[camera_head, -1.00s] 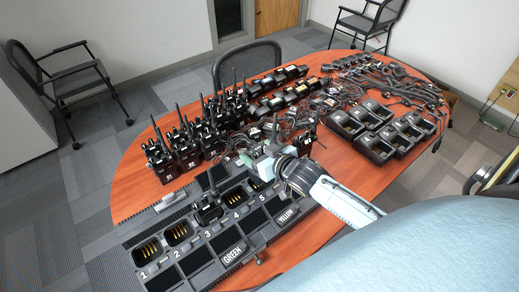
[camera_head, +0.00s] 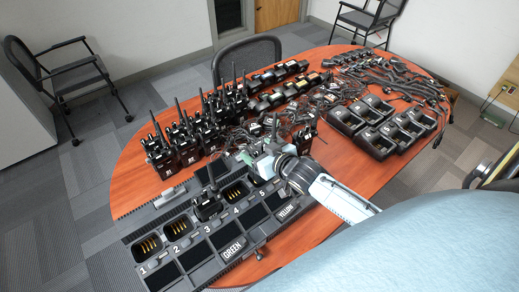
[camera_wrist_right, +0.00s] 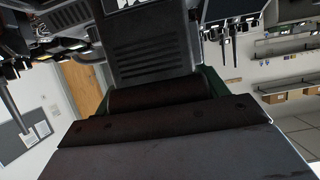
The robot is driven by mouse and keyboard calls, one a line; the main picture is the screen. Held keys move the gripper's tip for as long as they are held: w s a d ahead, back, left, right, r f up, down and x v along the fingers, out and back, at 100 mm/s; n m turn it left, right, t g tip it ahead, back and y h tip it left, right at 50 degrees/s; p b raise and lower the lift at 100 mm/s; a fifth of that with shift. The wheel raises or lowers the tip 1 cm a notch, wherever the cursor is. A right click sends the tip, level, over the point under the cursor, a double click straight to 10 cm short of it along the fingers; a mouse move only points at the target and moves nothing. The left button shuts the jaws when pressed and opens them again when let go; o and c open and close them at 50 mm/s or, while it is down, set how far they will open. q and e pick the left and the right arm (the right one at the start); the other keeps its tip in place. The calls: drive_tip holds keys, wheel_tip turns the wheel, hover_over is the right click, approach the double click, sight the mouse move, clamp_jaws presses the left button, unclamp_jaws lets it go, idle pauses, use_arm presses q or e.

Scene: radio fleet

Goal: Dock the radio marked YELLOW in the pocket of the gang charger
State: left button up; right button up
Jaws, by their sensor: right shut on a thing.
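The gang charger (camera_head: 232,252) is a long black unit on the near side of the table, with numbered pockets and front labels reading GREEN and YELLOW (camera_head: 288,210). My right gripper (camera_head: 262,163) is over the charger's far right end, beyond the YELLOW label. It is shut on a black radio, mostly hidden by the gripper in the head view; a dark ribbed body (camera_wrist_right: 152,45) shows beyond the jaws in the right wrist view. I cannot read its marking or tell whether it touches the charger. Another radio (camera_head: 207,205) stands in a middle pocket. My left gripper is not in view.
Several upright radios with antennas (camera_head: 185,150) stand in rows behind the charger. Cables and microphones (camera_head: 400,85) cover the back right, and single chargers (camera_head: 375,140) stand at the right. Bare table (camera_head: 130,185) shows at the left edge.

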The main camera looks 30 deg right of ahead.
drive_tip(key=shift+r+p, duration=0.1)
drive_tip(key=shift+p, duration=0.55)
idle(1.1)
drive_tip(key=shift+f+b, duration=1.5)
drive_tip(key=shift+f, duration=0.8)
drive_tip(key=o, duration=1.3)
drive_tip(key=shift+o, duration=0.2)
drive_tip(key=shift+f, duration=0.15)
drive_tip(key=shift+s, duration=0.15)
drive_tip(key=p+v, duration=0.1)
drive_tip(key=v, duration=1.2)
drive_tip(key=shift+s, duration=0.1)
